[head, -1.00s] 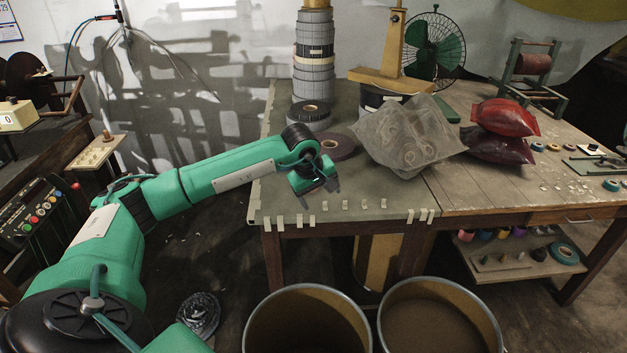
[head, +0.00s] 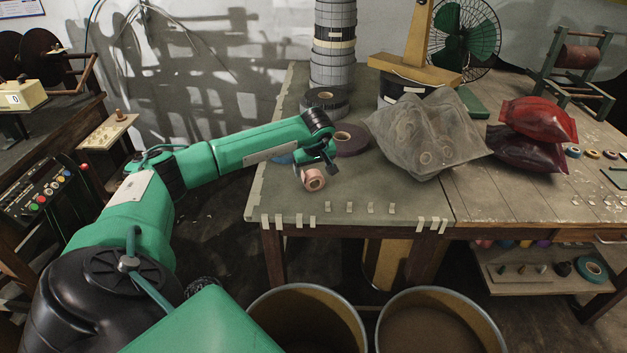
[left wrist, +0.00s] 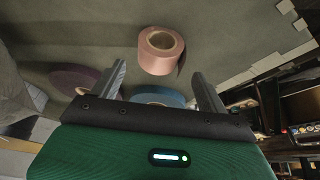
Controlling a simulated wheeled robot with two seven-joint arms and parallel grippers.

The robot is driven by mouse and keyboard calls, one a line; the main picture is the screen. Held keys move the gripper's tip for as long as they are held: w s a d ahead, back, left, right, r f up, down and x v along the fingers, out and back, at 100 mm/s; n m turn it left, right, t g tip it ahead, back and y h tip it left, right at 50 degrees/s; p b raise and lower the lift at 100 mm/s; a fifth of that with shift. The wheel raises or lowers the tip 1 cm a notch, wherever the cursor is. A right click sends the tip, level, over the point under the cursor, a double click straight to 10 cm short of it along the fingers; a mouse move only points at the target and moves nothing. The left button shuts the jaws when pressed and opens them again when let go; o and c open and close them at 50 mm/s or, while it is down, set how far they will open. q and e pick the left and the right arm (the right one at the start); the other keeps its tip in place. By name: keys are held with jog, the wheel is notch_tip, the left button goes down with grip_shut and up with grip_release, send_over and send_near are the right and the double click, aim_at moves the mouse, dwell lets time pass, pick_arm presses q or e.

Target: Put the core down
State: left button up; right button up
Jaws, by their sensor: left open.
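A small pink tape roll with a tan core (head: 314,180) sits on the grey-green mat (head: 285,205) near the left edge of the table. In the left wrist view the pink roll (left wrist: 160,50) is just beyond and between the fingertips, apart from both. My left gripper (head: 325,160) is open and empty, close above and behind the roll; its two spread fingers show in the left wrist view (left wrist: 160,75). I cannot pick out a separate bare core. My right gripper is not in view.
A blue roll (left wrist: 158,97) and a purple roll (head: 351,139) lie close by the gripper. A black roll (head: 325,99), a clear bag (head: 425,140) and red bags (head: 538,121) stand farther back or right. Two bins (head: 435,315) are below the table. The mat's front is mostly clear.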

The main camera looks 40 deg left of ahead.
aim_at(313, 174)
pick_arm(q)
jog(key=shift+d+p+x, duration=0.1)
jog(key=shift+p+x, duration=0.15)
jog(key=shift+x, duration=1.05)
jog(key=shift+d+p+x, duration=0.15)
jog(key=shift+p+x, duration=0.1)
jog(key=shift+x, duration=1.05)
jog(key=shift+s+f, duration=0.1)
jog(key=c, duration=1.2)
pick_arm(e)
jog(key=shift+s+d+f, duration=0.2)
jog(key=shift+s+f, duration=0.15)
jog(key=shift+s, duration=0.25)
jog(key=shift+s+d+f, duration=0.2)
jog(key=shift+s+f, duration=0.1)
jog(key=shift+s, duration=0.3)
pick_arm(q)
jog(key=shift+o, duration=0.2)
